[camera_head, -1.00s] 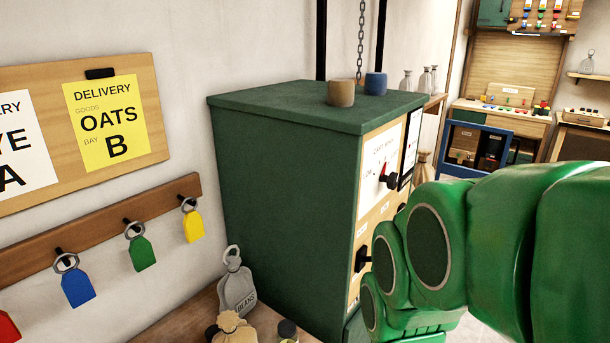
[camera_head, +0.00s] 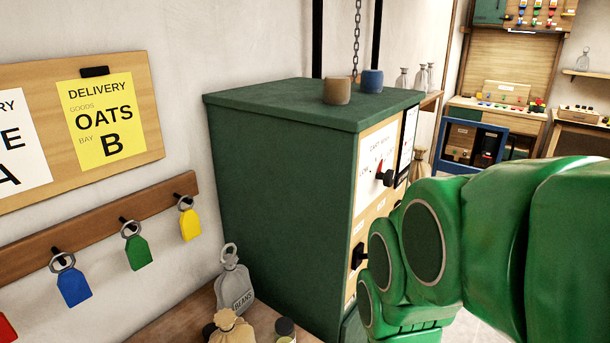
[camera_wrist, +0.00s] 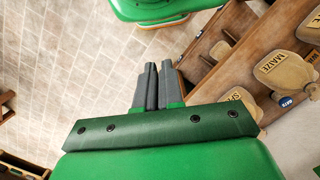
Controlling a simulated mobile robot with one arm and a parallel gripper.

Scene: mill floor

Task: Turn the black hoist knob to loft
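A green cabinet (camera_head: 275,170) stands ahead in the head view, its front panel seen at a steep angle. A black knob (camera_head: 384,179) sticks out of the upper panel beside a small red pointer (camera_head: 379,166). Another black knob (camera_head: 359,257) sits lower on the panel. I cannot read which label is hoist or loft. My green arm covers the lower right of the head view and hides part of the panel. In the wrist view my gripper (camera_wrist: 158,68) has its grey fingers close together with nothing between them, above the floor and away from the knobs.
A brown cup (camera_head: 337,91) and a blue cup (camera_head: 372,81) stand on the cabinet. Coloured tags hang from a wall rail (camera_head: 95,230) at left. Sacks, one marked MAIZE (camera_wrist: 284,72), lie at right in the wrist view. Tiled floor (camera_wrist: 60,80) is open at left.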

